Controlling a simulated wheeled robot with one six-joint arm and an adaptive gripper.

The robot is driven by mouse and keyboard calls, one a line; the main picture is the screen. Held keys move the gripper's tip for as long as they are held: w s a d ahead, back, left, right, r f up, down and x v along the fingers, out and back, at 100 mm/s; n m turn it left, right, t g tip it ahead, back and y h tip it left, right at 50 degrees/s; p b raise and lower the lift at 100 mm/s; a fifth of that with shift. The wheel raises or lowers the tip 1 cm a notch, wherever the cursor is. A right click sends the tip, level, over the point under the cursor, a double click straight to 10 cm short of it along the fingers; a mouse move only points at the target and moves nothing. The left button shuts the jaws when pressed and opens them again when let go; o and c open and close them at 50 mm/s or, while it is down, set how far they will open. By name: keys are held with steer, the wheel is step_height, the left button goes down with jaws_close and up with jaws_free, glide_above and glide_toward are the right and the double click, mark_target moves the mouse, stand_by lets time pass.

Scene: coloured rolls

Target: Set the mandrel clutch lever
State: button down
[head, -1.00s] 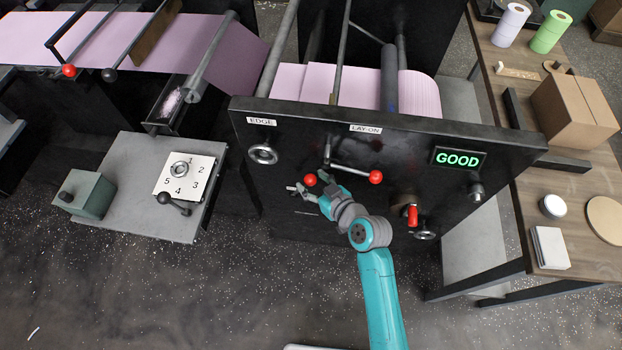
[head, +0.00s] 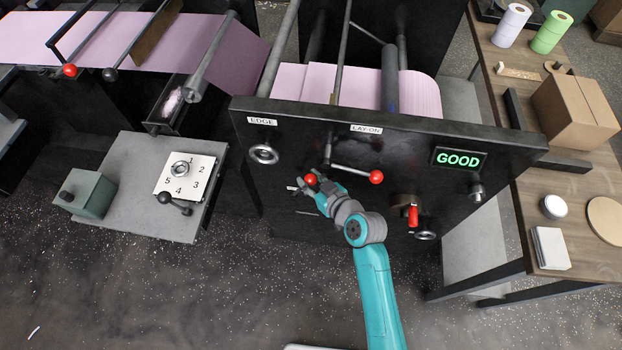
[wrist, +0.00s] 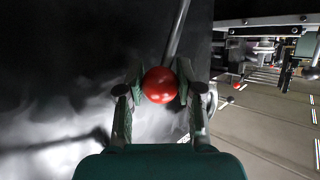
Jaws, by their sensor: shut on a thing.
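My gripper (head: 306,186) is at the black front panel (head: 290,222) of the winding machine. It is shut on a red ball knob (head: 311,179) at the end of a short lever. In the wrist view the red knob (wrist: 160,85) sits between the two fingertips, and its grey rod (wrist: 178,35) runs up and away. A second lever with a red knob (head: 376,177) sticks out to the right, below the LAY-ON label (head: 366,129). A red handle (head: 413,215) is lower right on the panel. No label naming the mandrel clutch is readable.
A handwheel (head: 264,154) is left of the gripper under the EDGE label. A lit GOOD display (head: 458,159) is at right. A grey bench (head: 130,215) with a numbered dial plate (head: 170,185) stands left. The wooden table (head: 535,195) is at right.

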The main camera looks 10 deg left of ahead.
steer(key=shift+a, duration=0.1)
steer(key=shift+a+r+n+g+h, duration=0.15)
steer(key=shift+a+r+n+h, duration=0.1)
steer(key=shift+a+h, duration=0.15)
steer(key=shift+a+r+n+g+h, duration=0.2)
steer(key=shift+a+n+h, duration=0.1)
steer(key=shift+a, duration=0.2)
steer(key=a+n+h, duration=0.2)
steer(key=a+h, duration=0.3)
steer(key=a, duration=0.3)
steer(key=shift+w+f+g, duration=0.2)
steer(key=shift+f+g, duration=0.1)
steer(key=shift+g, duration=0.05)
steer(key=shift+a+n, duration=0.1)
steer(key=shift+n, duration=0.15)
steer(key=c, duration=0.8)
jaws_free()
steer(key=shift+o, duration=0.3)
